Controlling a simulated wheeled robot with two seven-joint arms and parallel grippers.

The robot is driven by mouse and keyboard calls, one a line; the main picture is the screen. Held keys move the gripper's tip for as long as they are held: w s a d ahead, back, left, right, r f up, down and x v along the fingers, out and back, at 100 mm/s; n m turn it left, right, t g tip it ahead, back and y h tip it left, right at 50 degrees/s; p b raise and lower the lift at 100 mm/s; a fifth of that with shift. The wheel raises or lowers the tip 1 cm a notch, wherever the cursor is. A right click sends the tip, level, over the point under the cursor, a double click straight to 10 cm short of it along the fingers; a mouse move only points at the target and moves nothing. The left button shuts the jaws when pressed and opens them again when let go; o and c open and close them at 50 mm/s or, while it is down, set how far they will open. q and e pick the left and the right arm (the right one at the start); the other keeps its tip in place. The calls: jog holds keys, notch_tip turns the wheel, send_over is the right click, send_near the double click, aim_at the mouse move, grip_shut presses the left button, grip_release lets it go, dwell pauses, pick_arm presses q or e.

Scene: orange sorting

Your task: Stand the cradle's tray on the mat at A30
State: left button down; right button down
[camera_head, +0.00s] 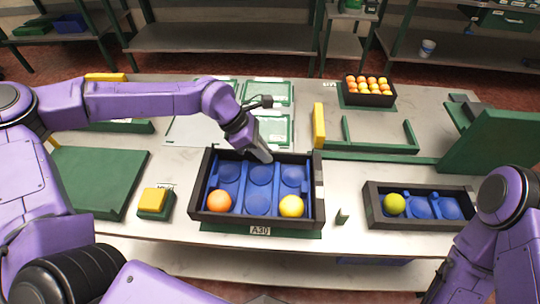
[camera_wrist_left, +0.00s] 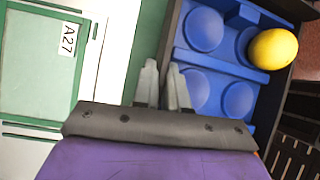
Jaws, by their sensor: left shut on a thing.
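The tray (camera_head: 197,190), black-walled with blue cups, is over the green mat (camera_head: 290,234) labelled A30; whether it touches the mat is hard to tell. An orange ball (camera_head: 219,201) and a yellow ball (camera_head: 291,206) sit in its front corner cups. My left gripper (camera_head: 263,156) is shut on the tray's far wall. In the left wrist view its fingers (camera_wrist_left: 163,84) straddle the dark wall, with the yellow ball (camera_wrist_left: 273,48) beyond. A green frame (camera_head: 370,147), perhaps the cradle, stands behind right, empty. My right gripper is out of view.
A smaller black tray (camera_head: 420,222) with a yellow-green ball (camera_head: 394,204) is at the right. Green-edged mats (camera_head: 266,93) and a fruit crate (camera_head: 369,99) lie behind.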

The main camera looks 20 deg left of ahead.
pick_arm(q)
jog(key=f, duration=0.1)
jog(key=w+f, duration=0.1)
jog(key=f, duration=0.1)
jog(key=w+d+f, duration=0.1)
jog(key=f, duration=0.1)
jog(key=shift+w+f+p, duration=0.1)
jog(key=shift+f+p, duration=0.15)
jog(key=shift+p, duration=0.15)
jog(key=shift+f, duration=0.3)
jog(key=c, duration=1.2)
grip_release()
jog(key=shift+o, duration=0.2)
jog(key=shift+r, duration=0.15)
